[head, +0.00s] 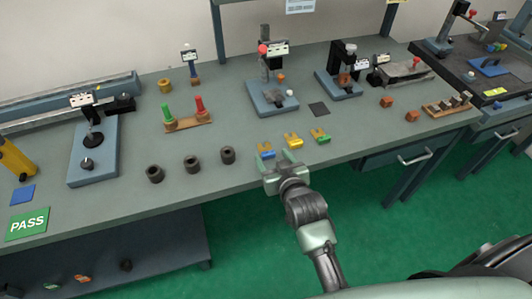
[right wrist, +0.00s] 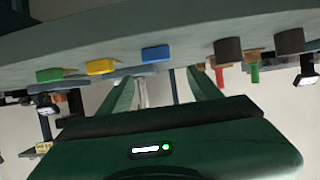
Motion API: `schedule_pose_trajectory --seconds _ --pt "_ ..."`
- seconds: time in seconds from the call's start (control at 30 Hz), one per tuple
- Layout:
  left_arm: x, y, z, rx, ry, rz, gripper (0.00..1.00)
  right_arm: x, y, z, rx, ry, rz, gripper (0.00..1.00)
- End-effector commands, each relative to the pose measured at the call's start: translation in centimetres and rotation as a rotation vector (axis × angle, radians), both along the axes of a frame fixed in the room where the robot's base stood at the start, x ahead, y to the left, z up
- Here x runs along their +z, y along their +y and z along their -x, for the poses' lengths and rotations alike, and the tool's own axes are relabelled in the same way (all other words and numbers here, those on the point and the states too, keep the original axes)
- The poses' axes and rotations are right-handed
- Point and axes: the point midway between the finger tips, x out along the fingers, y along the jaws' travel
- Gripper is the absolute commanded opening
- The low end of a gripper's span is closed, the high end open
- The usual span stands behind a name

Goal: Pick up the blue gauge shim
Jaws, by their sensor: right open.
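The blue gauge shim (head: 266,151) lies near the front edge of the workbench, leftmost of three small forked shims, with yellow showing on it. In the right wrist view, which looks upside down, the blue shim (right wrist: 155,54) shows beyond the gap between my fingers. My right gripper (head: 280,164) is open and empty, just in front of the blue shim at the bench edge, apart from it in the wrist view. Its two fingers also show in the wrist view (right wrist: 162,82). My left gripper is not in view.
The yellow shim (head: 293,141) and green shim (head: 320,136) lie right of the blue one. Several dark cylinders (head: 192,164) stand to the left. A fixture with a red knob (head: 272,95) stands behind. A dark square plate (head: 319,109) lies flat behind the shims.

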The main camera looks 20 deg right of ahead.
Motion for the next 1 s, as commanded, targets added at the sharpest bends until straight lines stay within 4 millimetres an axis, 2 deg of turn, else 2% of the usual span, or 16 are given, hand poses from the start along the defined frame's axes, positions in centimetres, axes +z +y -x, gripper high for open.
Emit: schedule_pose_trajectory --seconds 0.4,0.73,0.97,1.0 --pt "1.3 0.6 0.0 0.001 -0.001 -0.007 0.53 -2.6 -0.2 -4.1 0.001 0.002 0.001 0.64" --pt "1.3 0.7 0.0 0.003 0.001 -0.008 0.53 -3.0 -0.2 -4.7 0.002 0.001 -0.001 0.64" --pt "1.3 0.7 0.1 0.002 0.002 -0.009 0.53 -3.0 -0.2 -4.6 0.002 0.002 0.000 0.00" --pt "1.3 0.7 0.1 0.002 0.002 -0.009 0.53 -3.0 -0.2 -4.6 0.002 0.001 0.000 0.00"
